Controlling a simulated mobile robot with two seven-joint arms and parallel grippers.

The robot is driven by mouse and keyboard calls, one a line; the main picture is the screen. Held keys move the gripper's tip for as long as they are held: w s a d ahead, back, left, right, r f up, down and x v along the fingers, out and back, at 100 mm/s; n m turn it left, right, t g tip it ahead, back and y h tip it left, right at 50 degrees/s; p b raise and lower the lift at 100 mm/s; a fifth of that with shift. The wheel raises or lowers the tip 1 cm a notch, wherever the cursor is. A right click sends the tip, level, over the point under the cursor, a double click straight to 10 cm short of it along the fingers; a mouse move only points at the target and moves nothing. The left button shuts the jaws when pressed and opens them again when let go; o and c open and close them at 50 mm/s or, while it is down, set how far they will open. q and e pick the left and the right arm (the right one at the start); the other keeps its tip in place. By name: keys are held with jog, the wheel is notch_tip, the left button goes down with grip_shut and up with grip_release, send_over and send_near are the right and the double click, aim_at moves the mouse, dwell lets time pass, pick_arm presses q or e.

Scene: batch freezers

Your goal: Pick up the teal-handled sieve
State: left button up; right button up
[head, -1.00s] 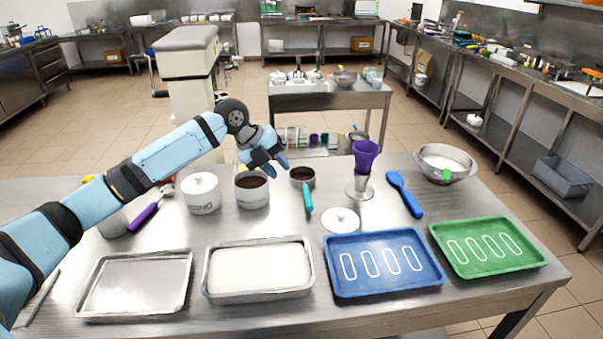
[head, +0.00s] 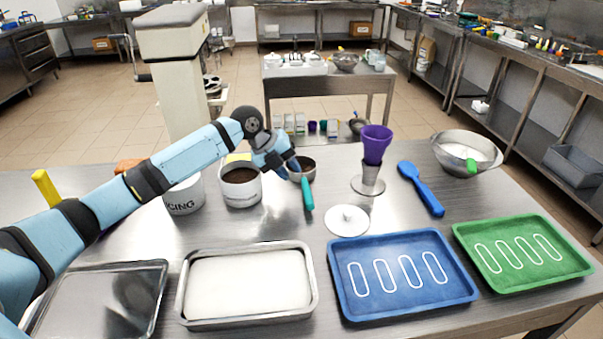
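The teal-handled sieve lies on the steel table, with its dark round bowl (head: 303,168) at the back and its teal handle (head: 307,194) pointing toward the front. My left gripper (head: 284,174) is just left of the sieve, its fingers pointing down and slightly apart. A fingertip overlaps the sieve's left rim in the picture; I cannot tell whether it touches. The gripper appears empty. My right gripper is out of view.
A white tub with dark contents (head: 240,188) stands close left of the gripper. A purple funnel (head: 376,143) on a stand, a white lid (head: 347,220) and a blue spoon (head: 420,188) are to the right. Trays, including a blue one (head: 345,307), line the front.

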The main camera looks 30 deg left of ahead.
aim_at(303, 184)
pick_arm(q)
jog(key=shift+x, duration=3.45)
jog(key=shift+r, duration=0.1)
grip_shut()
